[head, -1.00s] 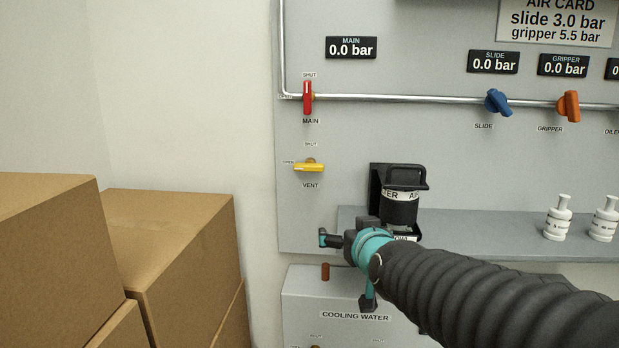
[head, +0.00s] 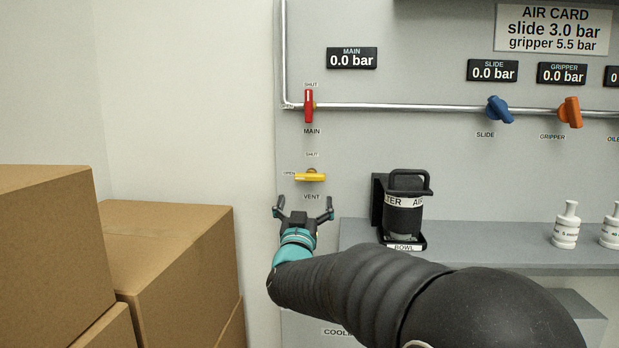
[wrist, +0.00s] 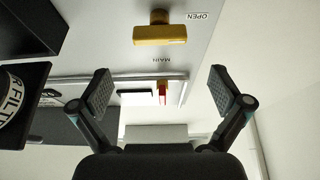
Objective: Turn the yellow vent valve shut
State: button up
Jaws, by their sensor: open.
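The yellow vent valve (head: 310,177) is on the grey panel, its handle lying level and pointing left to the OPEN label. A SHUT label sits above it and VENT below it. My gripper (head: 303,207) is open and empty, just below the valve in the head view, with its fingers spread and pointing up. In the wrist view, which looks upside down, the yellow handle (wrist: 160,34) is beyond the open fingertips (wrist: 161,88) and apart from them.
The red MAIN valve (head: 309,106) stands above, handle upright, on the pipe. A filter bowl (head: 403,215) in a black holder is to the right. Cardboard boxes (head: 170,250) fill the left. The MAIN gauge (head: 352,58) reads 0.0 bar.

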aim_at(309, 179)
jog(key=x, duration=1)
jog(key=shift+w+p, duration=0.2)
jog(key=shift+p, duration=0.15)
jog(key=c, duration=1)
